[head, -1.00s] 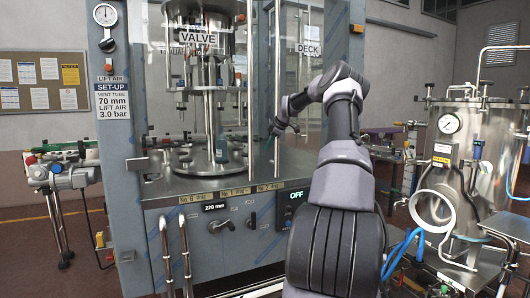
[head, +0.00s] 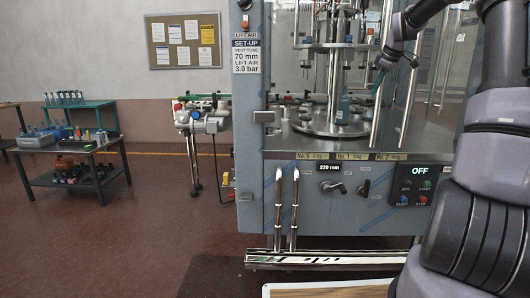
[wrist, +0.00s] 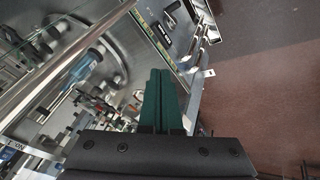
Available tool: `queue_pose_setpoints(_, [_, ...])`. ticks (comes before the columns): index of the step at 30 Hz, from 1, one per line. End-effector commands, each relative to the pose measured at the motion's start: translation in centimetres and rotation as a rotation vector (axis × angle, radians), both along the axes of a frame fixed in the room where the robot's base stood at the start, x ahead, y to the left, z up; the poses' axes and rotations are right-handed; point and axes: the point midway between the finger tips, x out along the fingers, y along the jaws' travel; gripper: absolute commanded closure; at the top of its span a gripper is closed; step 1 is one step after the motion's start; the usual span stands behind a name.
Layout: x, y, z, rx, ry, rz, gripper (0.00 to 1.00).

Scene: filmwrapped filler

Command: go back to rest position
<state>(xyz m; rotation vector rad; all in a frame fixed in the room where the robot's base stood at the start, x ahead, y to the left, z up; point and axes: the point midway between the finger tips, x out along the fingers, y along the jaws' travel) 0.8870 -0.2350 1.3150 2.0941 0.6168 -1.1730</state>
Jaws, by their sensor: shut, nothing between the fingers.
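My gripper (wrist: 162,98) shows in the wrist view as two green fingers pressed together, with nothing between them. In the head view my gripper (head: 379,76) is small, at the end of my arm on the right, in front of the filling machine's glass. The filling machine (head: 320,205) stands right of centre with a grey cabinet front and a lit OFF panel (head: 408,186). A blue bottle (head: 343,108) stands inside on the round steel table. In the wrist view a blue bottle (wrist: 88,64) shows left of the fingers.
A low dark table (head: 92,178) with bottles and bins stands at the left, with a green table (head: 80,107) behind it. A wooden-topped surface (head: 330,290) is at the bottom. The red floor at left is open.

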Motion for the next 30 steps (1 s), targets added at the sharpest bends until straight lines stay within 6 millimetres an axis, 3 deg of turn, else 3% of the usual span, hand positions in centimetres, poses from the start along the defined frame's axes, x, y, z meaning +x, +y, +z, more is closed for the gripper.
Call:
queue_pose_setpoints(1, [-2.0, 2.5, 1.2, -0.002, 0.01, -0.035, 1.0])
queue_pose_setpoints(4, [-5.9, 6.3, 2.7, 0.019, 0.028, -0.133, 1.0])
queue_pose_setpoints(12, [-18.2, 13.0, 5.4, 0.142, 0.022, -0.435, 1.0])
queue_pose_setpoints(18, [-28.0, 15.7, 5.5, 0.316, 0.004, -0.665, 1.0])
queue_pose_setpoints(24, [-36.6, 17.1, 3.6, 0.537, 0.018, -0.863, 1.0])
queue_pose_setpoints(30, [-41.1, 17.7, 1.6, 0.688, 0.053, -0.971, 1.0])
